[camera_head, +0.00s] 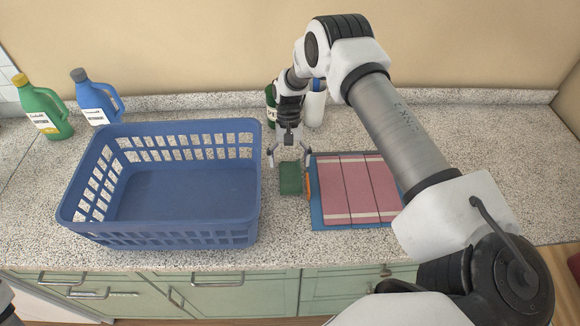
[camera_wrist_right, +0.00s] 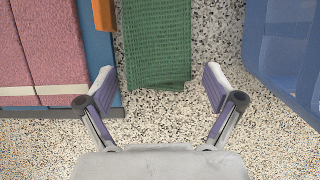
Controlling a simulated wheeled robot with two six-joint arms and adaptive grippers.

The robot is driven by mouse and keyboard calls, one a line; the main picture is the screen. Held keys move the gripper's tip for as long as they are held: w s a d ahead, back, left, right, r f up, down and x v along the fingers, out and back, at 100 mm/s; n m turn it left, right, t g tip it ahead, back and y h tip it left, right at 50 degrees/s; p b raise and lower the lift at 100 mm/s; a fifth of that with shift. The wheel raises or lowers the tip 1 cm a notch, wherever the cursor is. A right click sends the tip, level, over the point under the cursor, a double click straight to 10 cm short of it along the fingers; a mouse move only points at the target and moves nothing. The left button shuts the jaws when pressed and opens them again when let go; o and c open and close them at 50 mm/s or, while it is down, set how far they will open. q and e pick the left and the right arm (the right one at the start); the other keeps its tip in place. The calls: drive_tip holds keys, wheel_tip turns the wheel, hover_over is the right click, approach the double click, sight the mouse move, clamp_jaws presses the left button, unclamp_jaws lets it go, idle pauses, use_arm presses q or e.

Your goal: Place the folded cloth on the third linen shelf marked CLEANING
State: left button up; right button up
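A green folded cloth (camera_head: 290,178) with a ribbed weave lies on the speckled counter, between the blue basket and the blue board. It also shows in the right wrist view (camera_wrist_right: 156,42), its end reaching between the fingertips. My right gripper (camera_head: 288,156) is open and empty, pointing down just behind the cloth in the head view. In the right wrist view its fingers (camera_wrist_right: 158,80) stand wide apart, one on each side of the cloth's end; I cannot tell its height above the counter. My left gripper is out of view. No shelf marked CLEANING shows.
An empty blue basket (camera_head: 178,237) stands at left. A pink striped textile (camera_head: 347,190) lies on a blue board (camera_head: 318,218), with an orange item (camera_wrist_right: 104,14) at its edge. Green (camera_head: 42,108) and blue (camera_head: 97,100) bottles stand back left. More containers stand behind my right gripper.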

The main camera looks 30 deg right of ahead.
drive_tip(key=c, duration=0.7)
drive_tip(key=shift+c, duration=0.6)
drive_tip(key=shift+r, duration=0.1)
